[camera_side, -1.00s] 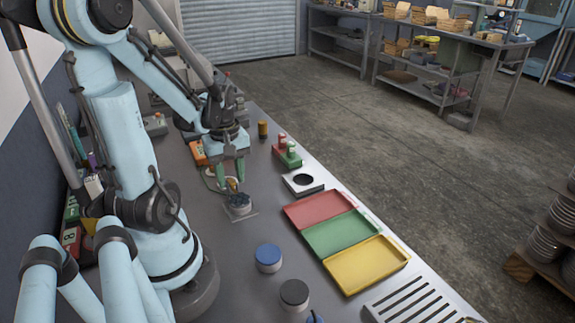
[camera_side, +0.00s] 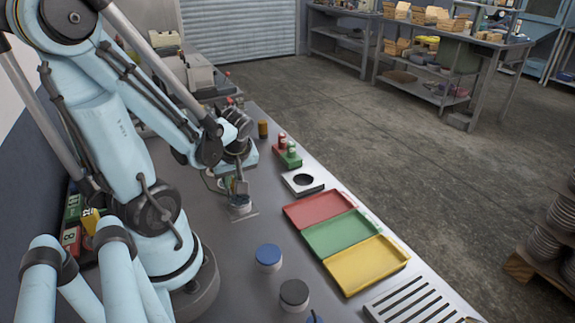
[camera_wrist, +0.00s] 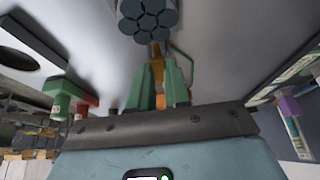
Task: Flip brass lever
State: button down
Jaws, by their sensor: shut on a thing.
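The brass lever (camera_wrist: 156,54) shows in the wrist view as a narrow brass strip between the green fingertips. My gripper (camera_wrist: 158,64) is shut on it. The lever is hard to make out there, mostly hidden by the fingers.
Red (camera_side: 318,208), green (camera_side: 342,234) and yellow (camera_side: 366,267) trays lie right of my gripper. A white block with a round hole (camera_side: 302,182) and a red-and-green fixture (camera_side: 288,152) stand behind them. Blue-topped (camera_side: 268,258) and black-topped (camera_side: 294,295) round pieces stand in front.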

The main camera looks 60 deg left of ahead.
jog(key=shift+d+y, duration=0.1)
jog(key=shift+y, duration=0.3)
jog(key=c, duration=1.1)
grip_release()
jog(key=shift+r, duration=0.15)
jog(key=shift+v, duration=5.9)
jog(key=w+d+m+t+h, duration=0.2)
jog(key=w+d+m, duration=0.1)
jog(key=m, duration=0.3)
jog(key=w+d+m+t+h, duration=0.2)
jog(key=w+d+m, duration=0.2)
jog(key=d+m, duration=0.1)
jog(key=w+d+m+t+h, duration=0.1)
jog(key=w+d+m+t, duration=0.2)
jog(key=m, duration=0.4)
jog(key=shift+w+d+f+h, duration=0.2)
jog(key=shift+w+d+h, duration=0.2)
jog(key=shift+w+d, duration=0.3)
